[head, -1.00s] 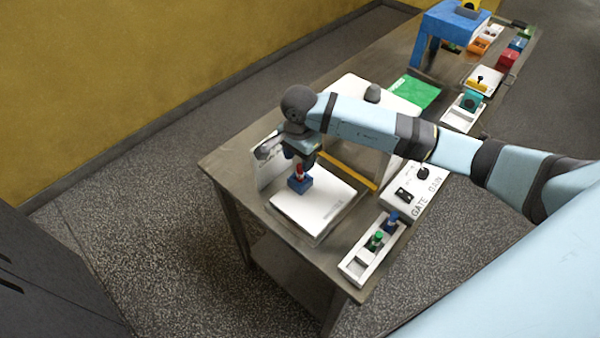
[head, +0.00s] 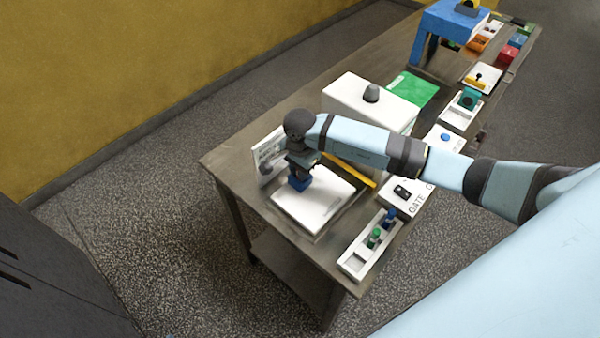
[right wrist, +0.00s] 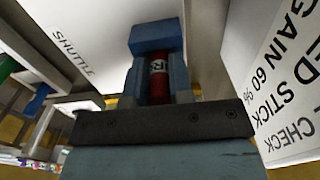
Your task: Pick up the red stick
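The red stick (right wrist: 158,82) stands upright in a blue holder (right wrist: 154,38) in the right wrist view, with dark blue gripper fingers close on both sides. My right gripper (right wrist: 160,88) is around the stick; whether the fingers press on it is not clear. In the head view the blue holder (head: 300,183) sits on the white shuttle plate (head: 318,208), and my right gripper (head: 299,170) is low over it, hiding the stick. My left gripper is not in view.
A lettered card (head: 268,152) stands beside the plate; it also shows in the right wrist view (right wrist: 288,95). A white tray (head: 360,262) with green and blue sticks lies at the front edge. A white box (head: 352,98) and yellow bar (head: 352,171) are behind.

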